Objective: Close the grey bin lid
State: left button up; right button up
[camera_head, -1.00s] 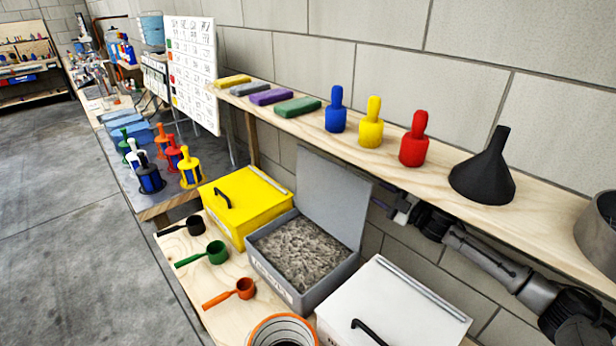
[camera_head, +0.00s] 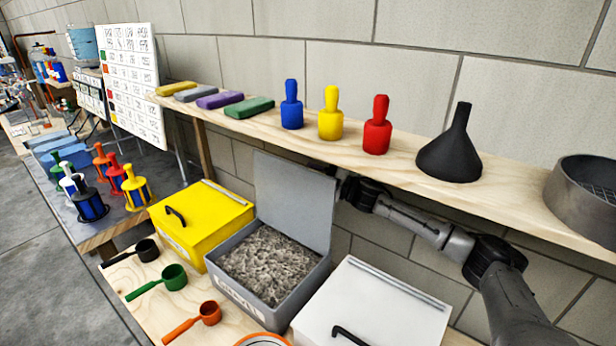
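The grey bin (camera_head: 248,305) stands open on the lower wooden bench between a yellow bin and a white bin. It holds grey, fluffy-looking material. Its grey lid (camera_head: 295,200) is raised nearly upright at the back, leaning towards the wall. My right arm comes in from the lower right, under the shelf. My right gripper (camera_head: 343,190) is at the right edge of the raised lid, partly hidden behind it. I cannot tell whether it touches the lid or how its fingers stand. My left gripper is out of view.
The yellow bin (camera_head: 200,222) and white bin (camera_head: 375,310) are closed. A wooden shelf (camera_head: 400,168) above carries coloured blocks, three bottles, a black funnel (camera_head: 450,155) and a sieve (camera_head: 590,200). Black, green and orange scoops (camera_head: 205,314) lie in front on the bench.

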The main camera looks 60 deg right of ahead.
jog(key=shift+w+a+r, duration=0.1)
jog(key=shift+w+r, duration=0.05)
jog(key=shift+w, duration=0.4)
jog(key=shift+c, duration=0.4)
grip_shut()
